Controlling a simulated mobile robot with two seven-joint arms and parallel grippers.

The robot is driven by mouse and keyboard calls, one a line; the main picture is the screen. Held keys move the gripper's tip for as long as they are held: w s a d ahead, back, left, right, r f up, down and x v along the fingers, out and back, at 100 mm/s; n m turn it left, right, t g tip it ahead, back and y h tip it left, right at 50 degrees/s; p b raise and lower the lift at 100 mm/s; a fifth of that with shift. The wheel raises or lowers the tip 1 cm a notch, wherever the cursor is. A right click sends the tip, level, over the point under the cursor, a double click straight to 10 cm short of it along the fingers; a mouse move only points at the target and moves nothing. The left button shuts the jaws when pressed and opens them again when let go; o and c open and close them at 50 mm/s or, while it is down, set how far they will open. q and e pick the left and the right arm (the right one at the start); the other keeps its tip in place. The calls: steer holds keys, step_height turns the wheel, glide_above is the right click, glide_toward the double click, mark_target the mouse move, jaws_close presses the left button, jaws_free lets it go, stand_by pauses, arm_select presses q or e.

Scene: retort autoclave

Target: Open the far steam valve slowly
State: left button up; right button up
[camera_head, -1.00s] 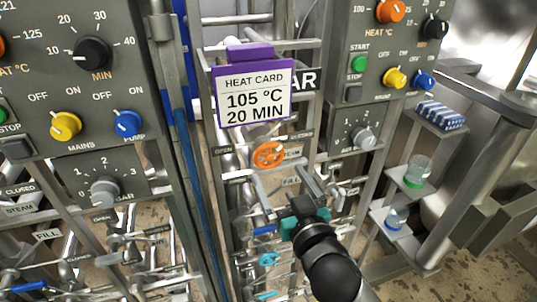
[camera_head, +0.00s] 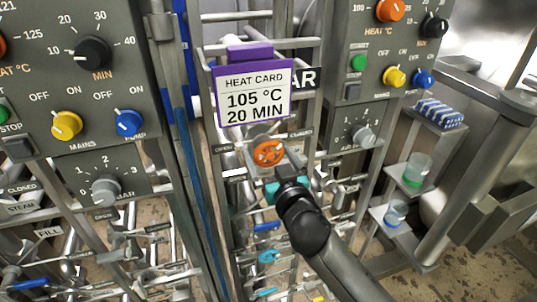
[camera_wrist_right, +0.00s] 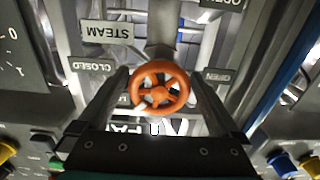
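The far steam valve is an orange handwheel (camera_head: 269,153) on the far frame, below the purple heat card (camera_head: 252,95). The wheel also shows in the right wrist view (camera_wrist_right: 160,87), near a STEAM label (camera_wrist_right: 108,33) and between CLOSED (camera_wrist_right: 92,67) and OPEN (camera_wrist_right: 220,76) labels, which appear upside down there. My right gripper (camera_head: 275,172) is just in front of and below the wheel in the head view. In the wrist view its two fingers are apart, one on each side of the wheel, with nothing clamped. Whether they touch the rim I cannot tell. My left gripper is not in view.
A control panel (camera_head: 395,50) with knobs is to the upper right, and another (camera_head: 85,85) stands at the left. Pipes and blue-handled valves (camera_head: 268,256) lie below the wheel. Side shelves hold a striped packet (camera_head: 440,113) and jars (camera_head: 417,170).

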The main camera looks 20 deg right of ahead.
steer(key=c, duration=1.1)
